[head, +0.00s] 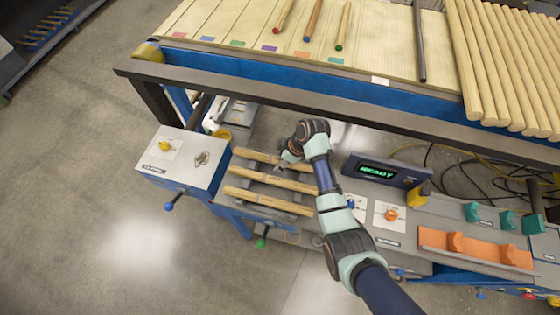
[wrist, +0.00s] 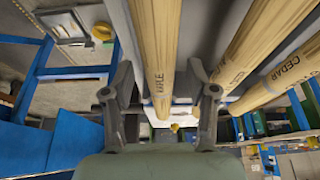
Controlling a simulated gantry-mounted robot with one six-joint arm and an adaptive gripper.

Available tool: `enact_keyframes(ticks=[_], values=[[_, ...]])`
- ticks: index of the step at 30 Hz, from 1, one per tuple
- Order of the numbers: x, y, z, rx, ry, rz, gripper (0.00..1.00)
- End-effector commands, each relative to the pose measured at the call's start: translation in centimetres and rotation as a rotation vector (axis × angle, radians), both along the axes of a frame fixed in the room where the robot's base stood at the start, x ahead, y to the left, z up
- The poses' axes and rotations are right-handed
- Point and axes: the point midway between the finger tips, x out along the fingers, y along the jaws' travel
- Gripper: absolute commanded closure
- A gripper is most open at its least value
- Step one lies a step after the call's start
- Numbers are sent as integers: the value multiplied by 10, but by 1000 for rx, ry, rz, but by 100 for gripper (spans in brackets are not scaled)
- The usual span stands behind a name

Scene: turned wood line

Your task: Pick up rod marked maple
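The rod marked maple (wrist: 157,60) is pale round wood, its lettering facing the camera in the wrist view. My gripper (wrist: 160,68) is open, with one finger on each side of that rod in the picture and a gap on both sides. Whether the rod lies between the fingers or just beyond them is hard to tell. A second rod (wrist: 250,40) with a partly legible mark and a rod marked cedar (wrist: 289,68) lie to the right. In the head view, my gripper (head: 281,166) is at the farthest of three rods (head: 255,156) on the rack; marks are unreadable there.
The other two rods (head: 270,179) (head: 268,200) lie nearer on the rack. A display reading READY (head: 377,172) stands to the right of my arm. A grey control box (head: 183,158) is on the left. The raised table's front beam (head: 300,100) runs behind my gripper.

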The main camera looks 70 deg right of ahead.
Motion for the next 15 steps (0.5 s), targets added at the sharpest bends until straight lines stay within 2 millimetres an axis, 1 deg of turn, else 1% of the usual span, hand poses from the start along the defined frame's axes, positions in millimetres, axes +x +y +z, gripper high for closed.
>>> enact_keyframes(ticks=[1, 2, 9, 15], values=[[0, 0, 0, 0, 0, 0, 55], [0, 0, 0, 0, 0, 0, 60], [0, 0, 0, 0, 0, 0, 100], [0, 0, 1, 0, -1, 0, 100]])
